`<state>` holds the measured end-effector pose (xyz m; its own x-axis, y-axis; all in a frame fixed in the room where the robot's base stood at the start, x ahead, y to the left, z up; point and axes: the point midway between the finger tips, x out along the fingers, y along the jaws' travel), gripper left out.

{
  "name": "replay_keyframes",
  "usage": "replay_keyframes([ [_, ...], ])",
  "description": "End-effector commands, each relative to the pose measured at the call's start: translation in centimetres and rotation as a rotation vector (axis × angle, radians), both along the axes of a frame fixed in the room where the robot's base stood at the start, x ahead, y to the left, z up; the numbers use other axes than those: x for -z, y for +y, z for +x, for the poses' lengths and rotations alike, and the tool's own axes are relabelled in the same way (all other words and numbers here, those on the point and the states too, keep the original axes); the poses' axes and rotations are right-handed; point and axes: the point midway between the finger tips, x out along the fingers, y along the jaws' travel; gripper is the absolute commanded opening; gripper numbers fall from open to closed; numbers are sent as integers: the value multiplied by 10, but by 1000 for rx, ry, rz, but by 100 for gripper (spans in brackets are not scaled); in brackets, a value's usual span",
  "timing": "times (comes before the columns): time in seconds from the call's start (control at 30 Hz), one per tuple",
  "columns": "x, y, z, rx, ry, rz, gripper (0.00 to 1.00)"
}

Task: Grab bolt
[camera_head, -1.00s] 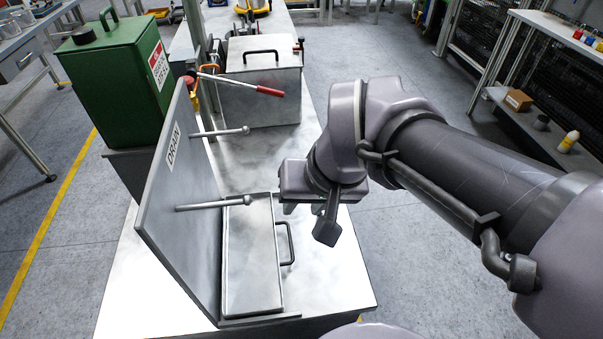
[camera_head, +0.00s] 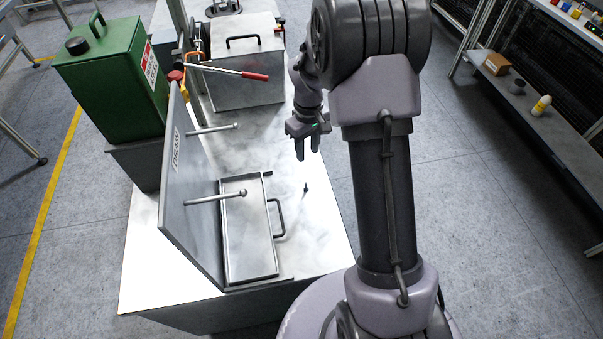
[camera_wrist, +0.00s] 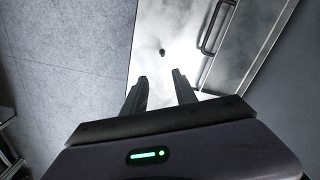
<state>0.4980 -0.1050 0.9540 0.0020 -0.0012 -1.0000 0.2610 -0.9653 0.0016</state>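A small dark bolt (camera_head: 306,187) stands on the bright metal bench top, right of the shallow tray with the black handle. It also shows in the wrist view (camera_wrist: 162,52) as a small dark spot beyond my fingertips, roughly between their lines. My gripper (camera_head: 307,156) hangs above the bench with its fingers pointing down, apart from the bolt. In the wrist view my gripper (camera_wrist: 161,76) has its two dark fingers spread with nothing between them.
The tray (camera_head: 230,215) with a black handle (camera_head: 281,218) lies left of the bolt. An upright panel marked DRAIN (camera_head: 190,190) with two rods stands further left. A metal box (camera_head: 245,85) and a green can (camera_head: 115,75) stand behind. The bench's right edge is near the bolt.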

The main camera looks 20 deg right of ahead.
Motion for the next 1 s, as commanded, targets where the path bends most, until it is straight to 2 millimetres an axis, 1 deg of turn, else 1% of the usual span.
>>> replay_keyframes([
  [0.03, 23, 0, -2, -1, 4, 1, 34],
  [0.1, 46, 1, -2, 0, 4, 1, 34],
  [0.2, 75, 1, -2, 2, 5, 2, 34],
  [0.3, 94, 1, -2, 1, 3, 1, 34],
  [0.47, 107, 2, -2, 3, 2, 1, 34],
  [0.53, 116, 3, -4, 3, 1, 1, 34],
  [0.7, 151, 6, -10, 2, 3, 1, 34],
  [0.73, 155, 6, -10, 2, 2, 1, 34],
  [0.8, 157, 6, -9, 2, 1, 1, 34],
  [0.93, 154, 6, -9, 2, 0, 1, 34],
  [0.97, 154, 6, -9, 2, 0, 1, 30],
  [1.0, 154, 6, -9, 2, 0, 1, 22],
])
